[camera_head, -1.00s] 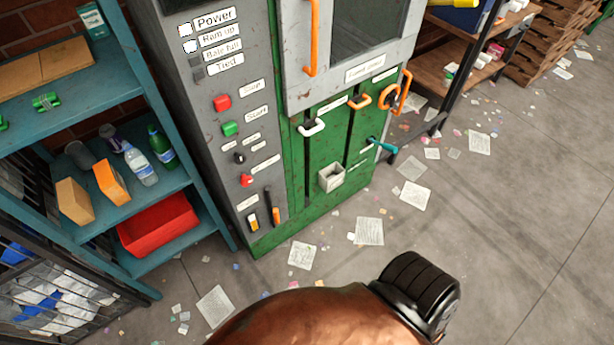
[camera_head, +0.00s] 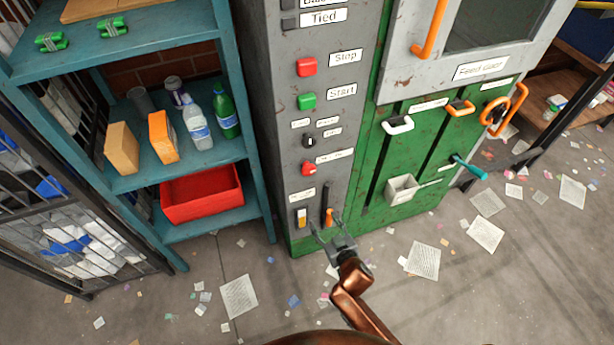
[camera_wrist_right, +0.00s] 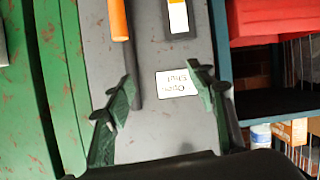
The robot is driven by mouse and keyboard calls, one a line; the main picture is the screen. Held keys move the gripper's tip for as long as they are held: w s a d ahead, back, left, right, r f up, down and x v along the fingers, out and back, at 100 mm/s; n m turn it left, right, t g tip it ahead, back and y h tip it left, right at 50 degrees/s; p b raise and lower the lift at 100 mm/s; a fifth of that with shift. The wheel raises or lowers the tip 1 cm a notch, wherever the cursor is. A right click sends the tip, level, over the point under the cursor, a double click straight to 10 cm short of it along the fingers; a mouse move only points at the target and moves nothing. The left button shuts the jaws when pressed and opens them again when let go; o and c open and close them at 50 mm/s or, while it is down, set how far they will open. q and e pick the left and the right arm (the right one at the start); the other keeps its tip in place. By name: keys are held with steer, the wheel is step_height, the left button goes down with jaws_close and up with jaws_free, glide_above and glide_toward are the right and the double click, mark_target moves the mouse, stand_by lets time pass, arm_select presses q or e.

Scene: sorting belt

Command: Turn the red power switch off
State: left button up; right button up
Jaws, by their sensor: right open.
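On the machine's grey panel (camera_head: 340,130), a small red knob (camera_head: 308,168) sits beside a label too small to read, below a black knob (camera_head: 309,141). Higher up is a red button (camera_head: 306,67) labelled Stop. My right gripper (camera_head: 327,232) is open and empty at the panel's lower end, well below the red knob. It is near an orange-handled lever (camera_head: 329,217). In the right wrist view the open fingers (camera_wrist_right: 160,80) flank an upside-down "Open Shut" label (camera_wrist_right: 177,83), with the orange handle (camera_wrist_right: 118,20) beyond. The red knob is not in that view.
A green button (camera_head: 307,101) labelled Start is between Stop and the black knob. A white-and-yellow indicator (camera_head: 302,217) is left of the lever. A teal shelf (camera_head: 255,150) with bottles and a red bin (camera_head: 200,208) stands left. Handles jut out at right. Floor in front has scattered paper.

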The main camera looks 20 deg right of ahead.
step_height(320, 180, up, 12)
steer(key=w+a+t+b, duration=0.1)
steer(key=a+t+b, duration=0.1)
steer(key=t, duration=0.1)
steer(key=m+t+b, duration=0.1)
steer(key=b, duration=0.1)
glide_toward(310, 171)
steer(key=w, duration=0.5)
steer(key=w+b, duration=0.1)
steer(key=w, duration=0.1)
steer(key=shift+w+a+f, duration=0.15)
steer(key=shift+w+f, duration=0.1)
steer(key=shift+w, duration=0.05)
arm_select(q)
steer(key=w+d+r, duration=0.1)
steer(key=w+r, duration=0.3)
steer(key=r, duration=0.2)
steer(key=shift+w+d+r, duration=0.15)
steer(key=shift+d+r, duration=0.1)
steer(key=shift+d, duration=0.15)
arm_select(e)
steer(key=shift+w, duration=0.55)
steer(key=shift+c, duration=0.5)
steer(key=c, duration=1)
arm_select(q)
steer(key=shift+w, duration=0.1)
arm_select(e)
steer(key=shift+r, duration=0.1)
